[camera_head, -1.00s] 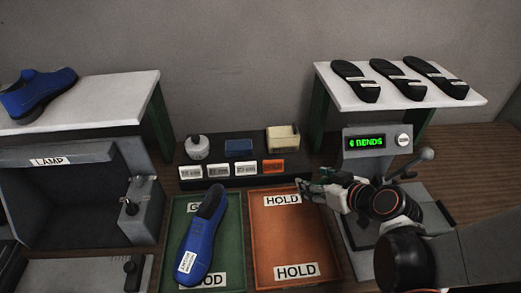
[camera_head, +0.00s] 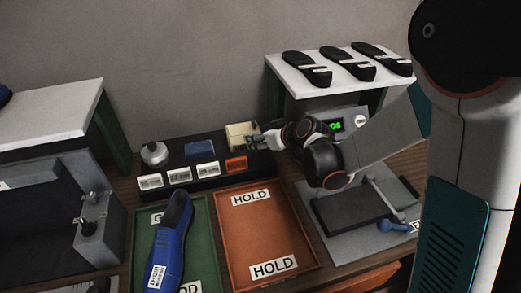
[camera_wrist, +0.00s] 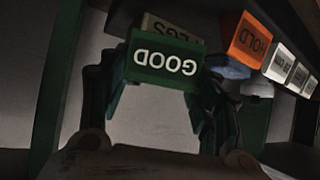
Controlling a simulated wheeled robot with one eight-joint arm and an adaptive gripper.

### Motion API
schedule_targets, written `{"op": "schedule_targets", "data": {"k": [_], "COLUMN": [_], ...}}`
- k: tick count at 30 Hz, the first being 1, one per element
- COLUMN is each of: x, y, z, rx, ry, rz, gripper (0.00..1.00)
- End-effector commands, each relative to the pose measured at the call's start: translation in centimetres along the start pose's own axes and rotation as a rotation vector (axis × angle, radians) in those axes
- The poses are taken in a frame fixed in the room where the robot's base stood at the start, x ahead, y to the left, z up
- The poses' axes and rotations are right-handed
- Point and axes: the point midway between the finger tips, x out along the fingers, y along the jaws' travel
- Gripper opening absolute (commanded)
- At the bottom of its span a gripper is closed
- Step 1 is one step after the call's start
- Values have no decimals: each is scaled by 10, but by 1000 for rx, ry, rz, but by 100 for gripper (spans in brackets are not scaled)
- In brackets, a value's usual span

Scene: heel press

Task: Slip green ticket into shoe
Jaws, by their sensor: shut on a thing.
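The green ticket (camera_wrist: 165,63), marked GOOD, shows upside down between my gripper's fingers in the wrist view. My gripper (camera_head: 258,139) is shut on it, beside the cream box (camera_head: 238,132) on the black rack. In the head view the ticket is too small to make out. The blue shoe (camera_head: 172,245), with a white label near its lower end, lies in the green tray (camera_head: 206,248), its opening toward the rack. My gripper is above and to the right of the shoe, apart from it.
An orange HOLD tray (camera_head: 265,235) is empty beside the green tray. White cards and an orange HOLD card (camera_head: 236,164) stand along the rack front. A press (camera_head: 355,205) is at right under my arm. Black soles (camera_head: 348,65) lie on a white shelf behind.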

Motion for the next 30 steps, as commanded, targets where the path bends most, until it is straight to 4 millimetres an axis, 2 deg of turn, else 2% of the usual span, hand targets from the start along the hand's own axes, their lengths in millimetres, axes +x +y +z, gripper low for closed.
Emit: {"op": "schedule_targets", "data": {"k": [5,12,25,26,27,30], "x": [6,25,30,30,30,30], "y": [0,0,1,1,1,1], "z": [9,36,39,39,38,38], "rx": [0,0,0,0,0,0], "ry": [0,0,0,0,0,0], "rz": [0,0,0,0,0,0], "gripper": [46,46,46,59,66,66]}}
